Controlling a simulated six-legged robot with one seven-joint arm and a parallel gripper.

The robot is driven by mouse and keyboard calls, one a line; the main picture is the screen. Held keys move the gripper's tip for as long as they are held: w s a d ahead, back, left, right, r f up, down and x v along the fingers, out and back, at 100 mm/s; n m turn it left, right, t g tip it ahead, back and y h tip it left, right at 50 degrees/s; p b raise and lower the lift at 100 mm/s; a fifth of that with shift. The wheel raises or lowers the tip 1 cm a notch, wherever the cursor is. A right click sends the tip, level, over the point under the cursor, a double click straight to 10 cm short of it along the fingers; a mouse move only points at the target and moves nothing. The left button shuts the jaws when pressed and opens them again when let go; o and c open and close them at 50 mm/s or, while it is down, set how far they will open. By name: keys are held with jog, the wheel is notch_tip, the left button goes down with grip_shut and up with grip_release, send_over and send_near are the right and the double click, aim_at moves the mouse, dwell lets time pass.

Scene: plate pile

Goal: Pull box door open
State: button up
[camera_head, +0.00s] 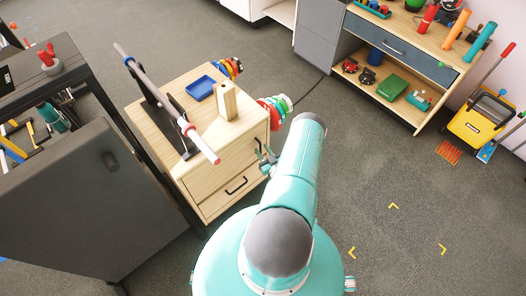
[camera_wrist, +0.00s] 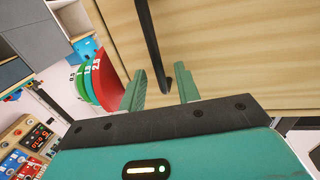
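The box is a light wooden cabinet (camera_head: 195,85) with two front panels, both looking shut. The lower panel has a black handle (camera_head: 237,186). My gripper (camera_head: 267,160) is at the upper panel, where a dark handle is partly hidden by it. In the wrist view my gripper (camera_wrist: 161,72) is open, its two green fingers pointing at the wooden front (camera_wrist: 230,50). A black handle (camera_wrist: 149,35) runs down from the top, its lower end between the fingers. The fingers look apart from it; whether they touch it is unclear.
A barbell (camera_head: 165,100) on a black stand, a blue tray (camera_head: 200,87) and a wooden block (camera_head: 227,101) are on the cabinet top. Coloured plates (camera_head: 275,110) hang at its right side. A dark cabinet (camera_head: 90,190) stands close left. Floor (camera_head: 400,240) at right is clear.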

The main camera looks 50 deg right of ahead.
jog(key=shift+c, duration=0.2)
grip_shut()
dwell(0.3)
